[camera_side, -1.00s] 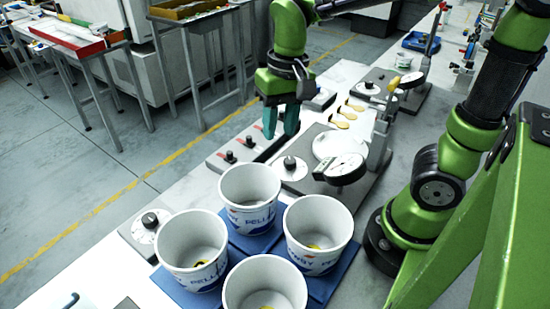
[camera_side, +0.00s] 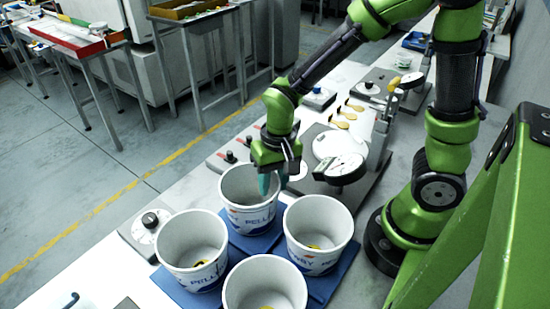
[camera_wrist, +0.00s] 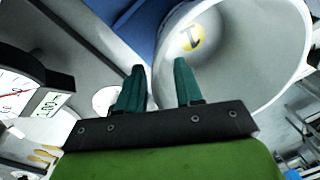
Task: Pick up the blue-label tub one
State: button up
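Several white tubs with blue lettering stand on blue bases (camera_side: 247,243) in the side view. The rear tub (camera_side: 236,190) is nearest my gripper (camera_side: 272,184). In the wrist view this tub (camera_wrist: 255,45) is open and empty-looking, with a yellow disc (camera_wrist: 192,37) on its floor bearing a dark mark like a 1. My gripper is open, with its teal fingers apart. It also shows in the wrist view (camera_wrist: 158,75), where the tub's near rim appears between the fingertips. I cannot tell whether they touch it. The other tubs are the left (camera_side: 185,262), right (camera_side: 318,262) and front (camera_side: 262,303) ones.
A dial gauge on a stand (camera_side: 343,168) stands close to the right of my gripper. A black-knobbed plate (camera_side: 148,222) lies left of the tubs. Spoon-like yellow pieces (camera_side: 345,116) lie farther back on the bench.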

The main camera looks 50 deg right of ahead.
notch_tip(320, 180, down, 2)
jog(key=shift+a+f, duration=0.1)
jog(key=shift+f, duration=0.05)
jog(key=shift+w, duration=0.1)
grip_shut()
dwell(0.3)
